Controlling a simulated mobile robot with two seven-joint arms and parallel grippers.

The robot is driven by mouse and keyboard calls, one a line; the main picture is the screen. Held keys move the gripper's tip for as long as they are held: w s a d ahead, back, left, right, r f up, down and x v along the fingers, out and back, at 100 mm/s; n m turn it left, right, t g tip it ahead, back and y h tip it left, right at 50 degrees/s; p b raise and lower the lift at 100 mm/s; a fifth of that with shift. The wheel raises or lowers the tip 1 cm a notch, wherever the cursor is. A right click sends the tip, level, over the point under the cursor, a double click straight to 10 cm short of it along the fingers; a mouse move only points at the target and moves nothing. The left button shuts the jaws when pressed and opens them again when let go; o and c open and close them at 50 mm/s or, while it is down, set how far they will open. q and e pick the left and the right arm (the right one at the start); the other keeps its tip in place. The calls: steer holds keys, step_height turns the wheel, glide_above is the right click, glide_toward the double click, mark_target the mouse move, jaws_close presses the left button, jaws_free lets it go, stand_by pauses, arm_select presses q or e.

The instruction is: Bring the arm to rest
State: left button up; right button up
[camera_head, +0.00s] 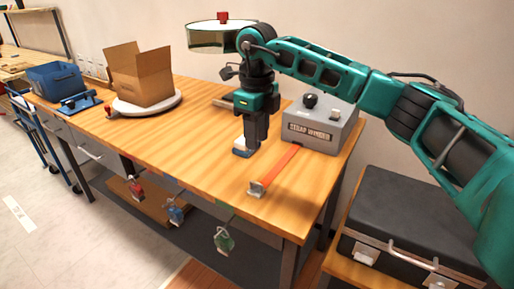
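My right arm comes in from the right edge and reaches over the wooden workbench (200,135). Its gripper (246,148) points down over the middle of the bench. A small blue and white object (240,151) shows right at the fingertips. I cannot tell whether the fingers touch it or hold it, or how far apart they are. My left gripper is not in view.
Right of the gripper stands a grey strap winder (325,130) with an orange strap (275,170). An open cardboard box (142,77) stands on a white turntable (170,101). A black case (410,220) lies at the lower right. Bench space left of the gripper is clear.

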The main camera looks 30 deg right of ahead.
steer(key=shift+r, duration=0.25)
steer(key=shift+a+f, duration=0.1)
steer(key=s+a+f+g+y, duration=0.1)
steer(key=s+a+f+y, duration=0.15)
steer(key=a, duration=0.35)
steer(key=s+a+f+n+y, duration=0.1)
steer(key=s+a+f+y, duration=0.1)
steer(key=a+f+y, duration=0.3)
steer(key=s+a+g+y, duration=0.1)
steer(key=s+a+y, duration=0.1)
steer(key=a, duration=0.6)
steer(key=s+a+r+m+t+y, duration=0.3)
steer(key=a+m+t+y, duration=0.3)
steer(key=a+m+y, duration=0.3)
steer(key=d+f+m+t+h, duration=1.1)
steer(key=d+f+m+t, duration=0.15)
steer(key=m, duration=1.15)
steer(key=s+d+f+m+g+h, duration=0.2)
steer(key=s+d+f+m, duration=0.1)
steer(key=s+f, duration=0.3)
steer(key=s+d+f+m+g+h, duration=0.3)
steer(key=s+d+f+m, duration=0.1)
steer(key=s+f, duration=0.2)
steer(key=shift+s+f+m+g, duration=0.25)
steer(key=shift+f+m+g, duration=0.1)
steer(key=shift+f, duration=0.5)
